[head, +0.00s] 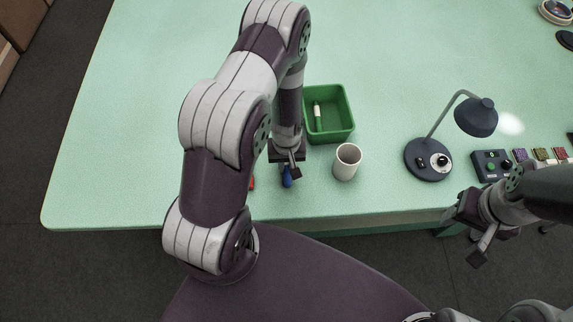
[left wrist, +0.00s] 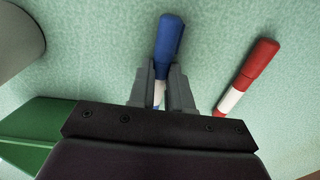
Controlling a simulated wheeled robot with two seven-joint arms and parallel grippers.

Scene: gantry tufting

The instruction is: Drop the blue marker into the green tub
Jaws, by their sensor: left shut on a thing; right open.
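The blue marker (head: 287,177) is between the fingers of my left gripper (head: 287,165), low over the front part of the table. In the left wrist view the blue marker (left wrist: 169,42) sticks out past the fingertips (left wrist: 160,88), which are shut on its white middle. I cannot tell whether it touches the table. The green tub (head: 343,137) stands just behind and right of my left gripper; a green and white marker (head: 318,114) lies in it. My right gripper (head: 466,236) is open and empty, off the table's front edge at the right.
A red and white marker (left wrist: 250,77) lies beside the held one, mostly hidden in the head view. A white mug (head: 347,162) stands right of my left gripper, in front of the tub. A dark lamp (head: 428,162) and a button box (head: 490,165) stand farther right. The back is clear.

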